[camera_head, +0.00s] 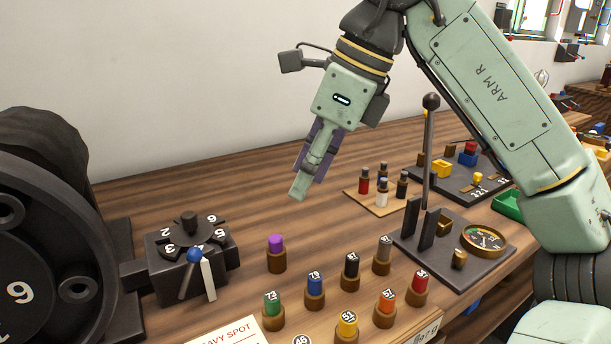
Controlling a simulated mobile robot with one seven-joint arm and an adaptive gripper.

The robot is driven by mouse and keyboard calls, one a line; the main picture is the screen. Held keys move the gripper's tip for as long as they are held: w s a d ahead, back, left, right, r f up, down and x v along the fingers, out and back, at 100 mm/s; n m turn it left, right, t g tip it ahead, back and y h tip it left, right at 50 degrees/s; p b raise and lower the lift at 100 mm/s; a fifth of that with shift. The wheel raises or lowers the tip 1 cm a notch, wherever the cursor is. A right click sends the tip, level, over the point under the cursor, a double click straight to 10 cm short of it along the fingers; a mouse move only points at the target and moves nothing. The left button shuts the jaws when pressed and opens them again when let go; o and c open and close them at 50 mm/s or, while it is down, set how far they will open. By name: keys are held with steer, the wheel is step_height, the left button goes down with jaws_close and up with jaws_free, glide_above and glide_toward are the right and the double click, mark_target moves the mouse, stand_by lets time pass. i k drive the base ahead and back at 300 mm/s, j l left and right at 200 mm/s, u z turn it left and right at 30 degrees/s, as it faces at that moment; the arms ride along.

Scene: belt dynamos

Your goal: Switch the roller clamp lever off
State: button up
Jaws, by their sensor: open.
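My gripper (307,186) is open and empty, pointing down above the wooden bench in the middle of the view. To its right, a tall dark lever with a black ball knob (431,102) stands nearly upright on a black base plate (467,252). Dark uprights (413,222) stand by its foot, and a round gauge (484,238) is beside it. To the lower left, a short lever with a blue knob (194,255) is on a dark box with a numbered dial (190,224). No label shows which lever is the roller clamp lever. My gripper touches neither lever.
A large dark wheel (45,225) stands at the left. Several numbered coloured pegs (315,285) stand at the front centre. A small peg board (370,203) lies behind the gauge base. The bench (180,185) behind the dial box is clear.

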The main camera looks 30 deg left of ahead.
mark_target(193, 255)
steer(key=k+l, duration=0.25)
steer(key=k, duration=0.2)
steer(key=k+l, duration=0.3)
steer(key=k, duration=0.2)
